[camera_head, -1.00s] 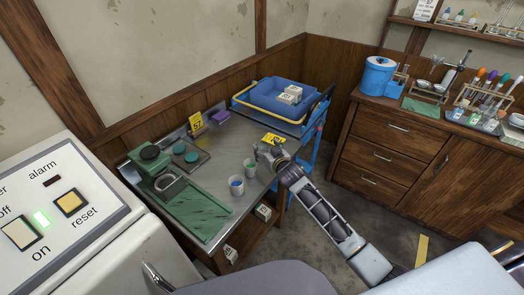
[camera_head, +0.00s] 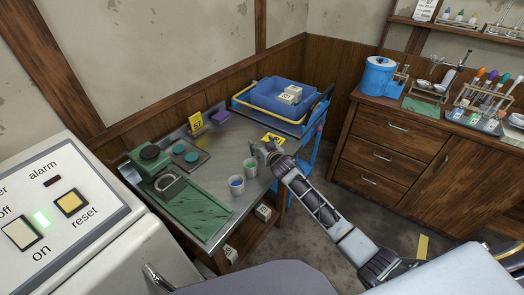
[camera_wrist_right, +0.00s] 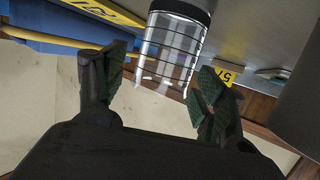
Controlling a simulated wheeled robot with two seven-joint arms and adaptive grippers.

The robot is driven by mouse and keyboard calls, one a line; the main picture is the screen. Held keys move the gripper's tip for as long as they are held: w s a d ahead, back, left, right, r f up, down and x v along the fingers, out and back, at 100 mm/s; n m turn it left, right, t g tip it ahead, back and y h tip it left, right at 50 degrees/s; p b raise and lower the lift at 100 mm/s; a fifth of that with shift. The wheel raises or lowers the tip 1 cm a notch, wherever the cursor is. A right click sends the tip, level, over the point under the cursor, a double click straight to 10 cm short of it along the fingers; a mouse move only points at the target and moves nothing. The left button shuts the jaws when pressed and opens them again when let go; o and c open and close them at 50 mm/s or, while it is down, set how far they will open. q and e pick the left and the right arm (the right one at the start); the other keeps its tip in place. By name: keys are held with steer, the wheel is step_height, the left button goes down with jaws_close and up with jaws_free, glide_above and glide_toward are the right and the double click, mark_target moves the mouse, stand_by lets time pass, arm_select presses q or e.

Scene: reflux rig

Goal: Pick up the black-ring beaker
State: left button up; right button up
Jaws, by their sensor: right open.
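My right gripper (camera_head: 259,149) is over the far right part of the grey metal bench (camera_head: 232,132). In the right wrist view, its two dark green-padded fingers (camera_wrist_right: 157,88) are apart with nothing held between them. In that view, a clear glass beaker with dark grid lines and a black band (camera_wrist_right: 172,45) is just beyond the fingers, roughly in line with the gap. Contact does not show. The beaker is not clearly visible in the head view, where the gripper may hide it. My left gripper is not in view.
A blue-marked cup (camera_head: 236,187) and a green-marked cup (camera_head: 250,168) stand on the bench's front edge. A blue bin (camera_head: 275,97) is behind.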

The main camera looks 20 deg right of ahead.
mark_target(262, 143)
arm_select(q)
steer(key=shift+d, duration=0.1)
arm_select(e)
steer(key=shift+c, duration=0.3)
steer(key=c, duration=1.1)
steer(key=shift+r, duration=0.35)
steer(key=shift+c, duration=0.2)
steer(key=shift+r, duration=4.15)
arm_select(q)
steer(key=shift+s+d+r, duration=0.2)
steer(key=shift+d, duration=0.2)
arm_select(e)
steer(key=shift+r, duration=0.4)
steer(key=shift+r, duration=0.1)
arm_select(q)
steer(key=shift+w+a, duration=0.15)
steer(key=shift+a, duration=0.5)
